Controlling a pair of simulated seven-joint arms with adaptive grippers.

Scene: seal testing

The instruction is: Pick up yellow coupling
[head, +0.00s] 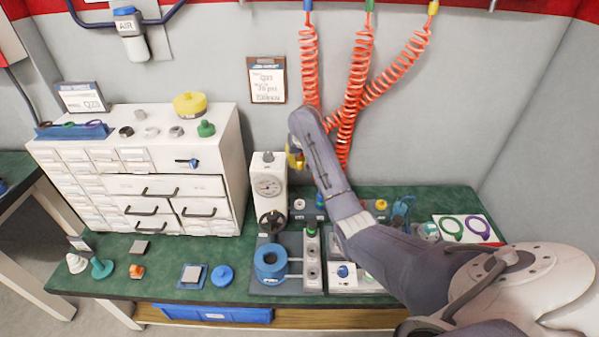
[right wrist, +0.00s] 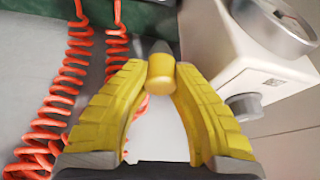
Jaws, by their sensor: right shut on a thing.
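My right gripper (head: 296,158) is raised in front of the wall, beside the gauge stand. In the right wrist view its yellow fingers (right wrist: 160,78) are shut on a small yellow cylinder with a grey end, the yellow coupling (right wrist: 161,73). The coupling is held at the fingertips, clear of the bench. In the head view the coupling cannot be told apart from the yellow fingers. My left gripper is not in view.
A white gauge stand (head: 268,188) is close to the gripper. Red coiled hoses (head: 308,65) hang behind my arm. A white drawer cabinet (head: 125,182) stands at left. A blue ring fixture (head: 270,262) and other parts crowd the green bench (head: 170,247).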

